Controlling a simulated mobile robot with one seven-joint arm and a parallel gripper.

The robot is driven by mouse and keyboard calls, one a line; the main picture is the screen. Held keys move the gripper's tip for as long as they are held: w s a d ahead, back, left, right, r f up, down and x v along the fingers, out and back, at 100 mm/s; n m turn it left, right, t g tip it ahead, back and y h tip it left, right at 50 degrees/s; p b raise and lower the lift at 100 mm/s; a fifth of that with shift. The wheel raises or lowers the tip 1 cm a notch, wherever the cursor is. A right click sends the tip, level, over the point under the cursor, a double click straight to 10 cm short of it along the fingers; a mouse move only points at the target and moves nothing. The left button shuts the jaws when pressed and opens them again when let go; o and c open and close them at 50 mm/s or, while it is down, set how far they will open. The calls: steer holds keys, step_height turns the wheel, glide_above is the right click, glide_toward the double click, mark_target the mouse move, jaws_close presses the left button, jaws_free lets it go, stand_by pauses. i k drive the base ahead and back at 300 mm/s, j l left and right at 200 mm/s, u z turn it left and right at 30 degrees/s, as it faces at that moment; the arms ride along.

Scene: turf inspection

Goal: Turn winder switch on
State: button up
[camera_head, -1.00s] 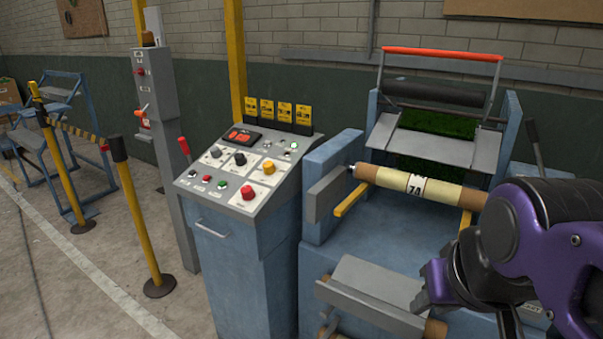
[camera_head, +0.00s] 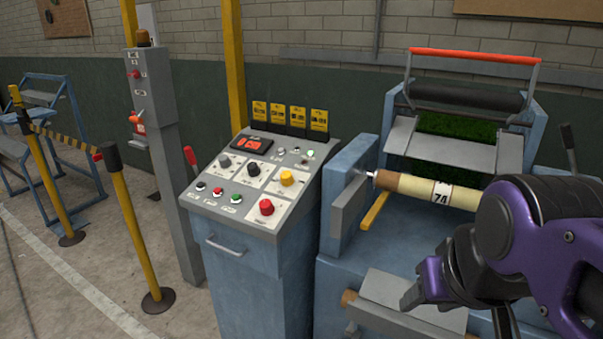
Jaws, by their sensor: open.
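A blue control console (camera_head: 262,285) with a sloped grey panel (camera_head: 222,207) stands at the centre. The panel carries a grey knob (camera_head: 224,161), a black knob (camera_head: 254,169), a yellow knob (camera_head: 286,177) and a large red knob (camera_head: 266,207). Small white, red and green buttons (camera_head: 236,198) sit in a row at its left front. The labels are too small to read, so I cannot tell which control is the winder switch. My gripper (camera_head: 420,293) is open at lower right, right of the console and apart from its controls. Its fingertips are partly hidden by its own body.
A blue machine (camera_head: 350,165) with a roll marked 74 (camera_head: 420,189) stands right of the console. A grey post box (camera_head: 152,90) with an orange handle is behind left. Yellow barrier posts (camera_head: 130,220) stand at left. Open floor (camera_head: 60,300) lies left of the console.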

mark_target(266, 209)
steer(key=i+j, duration=0.15)
steer(key=j, duration=0.25)
steer(key=i+j+z, duration=0.1)
steer(key=j, duration=0.3)
steer(key=i+j, duration=0.15)
steer(key=j, duration=0.25)
steer(key=i+j+z, duration=0.1)
steer(key=j, duration=0.3)
